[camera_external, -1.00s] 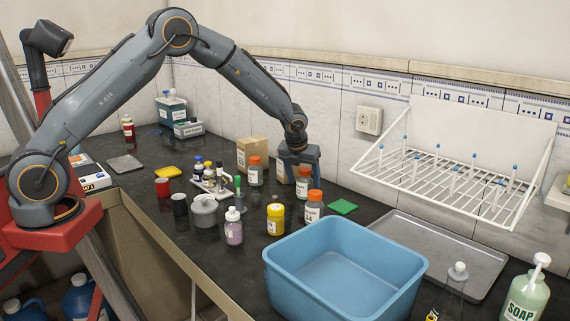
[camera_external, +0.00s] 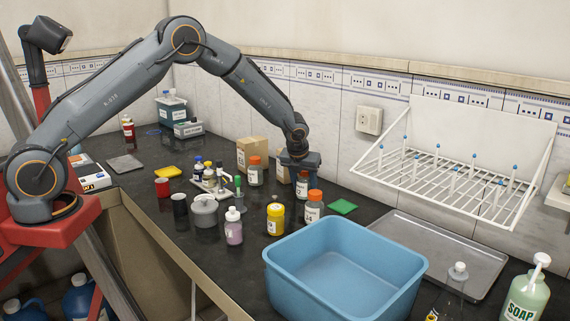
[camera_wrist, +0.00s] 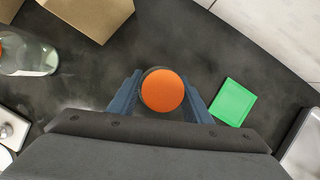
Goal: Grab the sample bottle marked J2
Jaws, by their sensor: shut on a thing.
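My gripper (camera_external: 302,170) points down over the bench and is shut on an orange-capped bottle (camera_external: 302,187), one of several such bottles. In the wrist view the orange cap (camera_wrist: 162,90) sits between the two blue fingers of my gripper (camera_wrist: 161,97). The label of the held bottle is too small to read, so I cannot tell whether it says J2. Another orange-capped bottle (camera_external: 255,172) stands to its left, and a third (camera_external: 313,207) stands in front of it.
A green square (camera_external: 343,206) lies to the right. A large blue tub (camera_external: 345,272) stands in front. A yellow bottle (camera_external: 275,218) and a purple bottle (camera_external: 234,227) stand to the left. A cardboard box (camera_external: 250,150) is behind. A wire rack (camera_external: 450,175) hangs on the wall.

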